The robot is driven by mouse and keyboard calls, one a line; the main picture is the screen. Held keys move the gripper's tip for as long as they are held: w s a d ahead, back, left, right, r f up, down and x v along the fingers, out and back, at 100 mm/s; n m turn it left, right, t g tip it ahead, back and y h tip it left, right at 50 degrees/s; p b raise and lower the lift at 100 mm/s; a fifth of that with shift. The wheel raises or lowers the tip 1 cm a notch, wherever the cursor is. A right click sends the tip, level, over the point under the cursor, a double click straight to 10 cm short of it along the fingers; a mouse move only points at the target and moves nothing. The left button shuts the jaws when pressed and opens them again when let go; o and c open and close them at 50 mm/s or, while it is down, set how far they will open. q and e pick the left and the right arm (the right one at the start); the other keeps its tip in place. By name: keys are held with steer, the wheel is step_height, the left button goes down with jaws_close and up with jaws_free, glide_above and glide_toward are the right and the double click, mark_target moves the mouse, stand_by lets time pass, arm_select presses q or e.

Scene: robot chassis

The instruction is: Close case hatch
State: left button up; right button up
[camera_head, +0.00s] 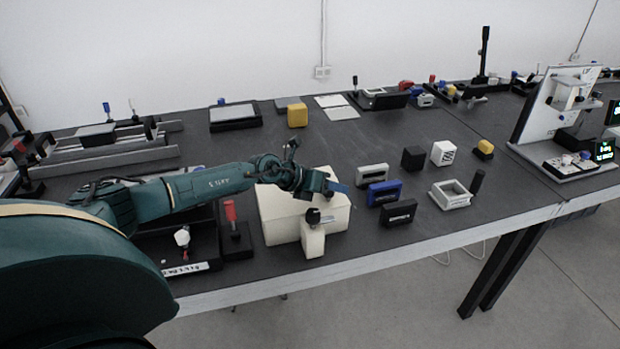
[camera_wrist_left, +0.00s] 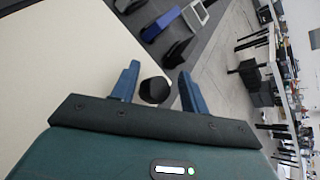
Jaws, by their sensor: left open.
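The case looks like a white box (camera_head: 275,212) near the front edge of the table. A smaller white block with a black knob (camera_head: 313,216) stands at its front; I cannot tell whether this is the hatch. My left gripper (camera_head: 336,187) is above the front right part of the box and hides part of its top. In the left wrist view, its blue fingers (camera_wrist_left: 157,72) are apart and the black knob (camera_wrist_left: 155,90) shows between them. I cannot tell whether they touch it. The white top (camera_wrist_left: 60,60) fills the left of that view. My right gripper is not in view.
Blue (camera_head: 384,192) and black (camera_head: 398,212) cases stand right of the box, with a grey open frame (camera_head: 450,195) beyond. A red-handled device (camera_head: 231,215) stands close on the left. The table behind the box is fairly clear.

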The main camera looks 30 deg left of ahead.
arm_select(q)
steer(key=v, duration=1)
steer(key=shift+s+a+r+b, duration=0.15)
steer(key=shift+s+b, duration=0.1)
steer(key=shift+b, duration=0.15)
steer(key=shift+s+a+r, duration=0.15)
steer(key=shift+s+r, duration=0.2)
steer(key=shift+r, duration=0.15)
